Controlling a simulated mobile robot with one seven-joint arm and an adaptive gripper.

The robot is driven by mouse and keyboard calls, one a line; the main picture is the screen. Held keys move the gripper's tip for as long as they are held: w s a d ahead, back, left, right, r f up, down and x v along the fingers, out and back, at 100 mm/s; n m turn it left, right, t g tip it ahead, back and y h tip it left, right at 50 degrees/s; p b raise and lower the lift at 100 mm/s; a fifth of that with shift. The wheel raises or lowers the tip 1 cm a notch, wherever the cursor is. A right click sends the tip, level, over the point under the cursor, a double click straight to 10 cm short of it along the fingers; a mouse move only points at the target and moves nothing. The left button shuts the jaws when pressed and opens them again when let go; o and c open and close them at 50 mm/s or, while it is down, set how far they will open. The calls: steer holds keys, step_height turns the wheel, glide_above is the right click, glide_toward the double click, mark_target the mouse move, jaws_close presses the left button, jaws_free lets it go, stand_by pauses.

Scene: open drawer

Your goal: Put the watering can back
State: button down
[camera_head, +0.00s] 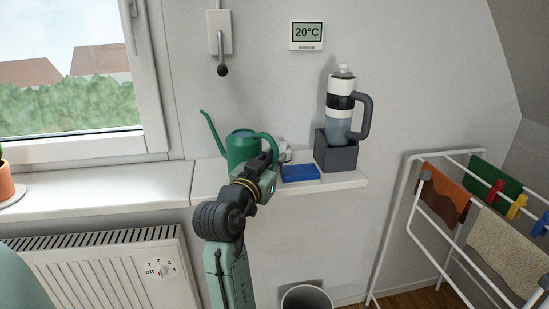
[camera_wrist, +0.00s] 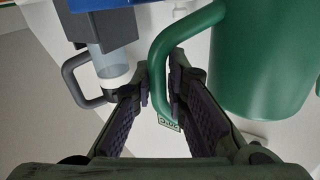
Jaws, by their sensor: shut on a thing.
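The green watering can (camera_head: 240,149) is at the wall shelf (camera_head: 345,181), upright, with its thin spout pointing up to the left. It also shows large at the right of the wrist view (camera_wrist: 265,60). My gripper (camera_head: 273,163) is at the can's right side. In the wrist view, the fingers (camera_wrist: 163,85) are shut on the can's curved handle (camera_wrist: 158,58). My arm hides the can's lower part in the head view, so I cannot tell whether its base touches the shelf.
A blue flat object (camera_head: 300,173) lies just right of the can. A grey box (camera_head: 336,154) holding a handled bottle (camera_head: 341,110) stands further right. The window sill (camera_head: 90,199) and radiator (camera_head: 100,265) are left. A drying rack (camera_head: 400,225) stands at right; a bin (camera_head: 306,297) is below.

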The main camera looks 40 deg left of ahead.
steer(key=shift+f, duration=0.2)
steer(key=c, duration=2.1)
jaws_free()
steer(key=shift+f, duration=0.25)
steer(key=o, duration=0.5)
steer(key=shift+r, duration=0.1)
